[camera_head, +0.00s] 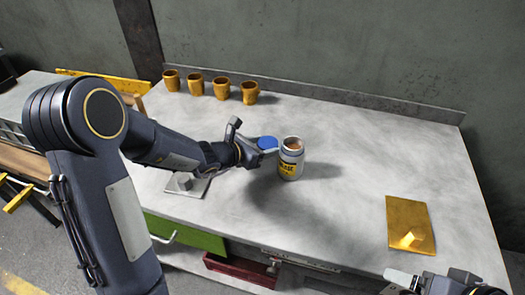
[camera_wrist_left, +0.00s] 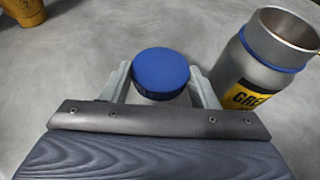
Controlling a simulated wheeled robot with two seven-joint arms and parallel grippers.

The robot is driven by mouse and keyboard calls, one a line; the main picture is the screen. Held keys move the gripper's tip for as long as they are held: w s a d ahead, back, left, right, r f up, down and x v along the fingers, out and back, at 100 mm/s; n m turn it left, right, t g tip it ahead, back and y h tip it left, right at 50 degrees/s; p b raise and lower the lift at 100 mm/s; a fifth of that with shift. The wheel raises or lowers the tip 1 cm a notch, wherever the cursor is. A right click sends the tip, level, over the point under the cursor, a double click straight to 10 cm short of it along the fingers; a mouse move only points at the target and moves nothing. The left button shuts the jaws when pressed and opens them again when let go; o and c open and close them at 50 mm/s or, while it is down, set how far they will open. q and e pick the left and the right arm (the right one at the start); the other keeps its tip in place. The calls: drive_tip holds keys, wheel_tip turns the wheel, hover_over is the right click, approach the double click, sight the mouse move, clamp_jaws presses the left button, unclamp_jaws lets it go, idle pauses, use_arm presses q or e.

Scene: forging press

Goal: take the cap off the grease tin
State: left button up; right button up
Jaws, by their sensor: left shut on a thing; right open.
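The grease tin (camera_head: 290,160) stands upright on the bench, its mouth open and brownish inside. It is grey with a yellow label and also shows at the right of the left wrist view (camera_wrist_left: 248,68). The round blue cap (camera_head: 267,143) is off the tin, just to its left. My left gripper (camera_head: 262,150) is shut on the cap, and the left wrist view shows the cap (camera_wrist_left: 161,72) between its two fingers. Cap and tin are apart. My right gripper (camera_head: 420,281) is open and empty at the lower right, partly cut off by the frame edge.
Several gold cups (camera_head: 221,88) stand in a row along the back of the bench (camera_head: 345,225). A gold plate (camera_head: 410,224) lies at the right. A grey plate with a block (camera_head: 186,182) is under my left arm. The bench between tin and gold plate is clear.

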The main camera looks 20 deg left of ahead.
use_arm(q)
drive_tip(key=shift+f, duration=0.95)
drive_tip(key=shift+f+b, duration=0.55)
drive_tip(key=shift+b, duration=0.35)
drive_tip(key=o, duration=1)
drive_tip(key=shift+c, duration=0.2)
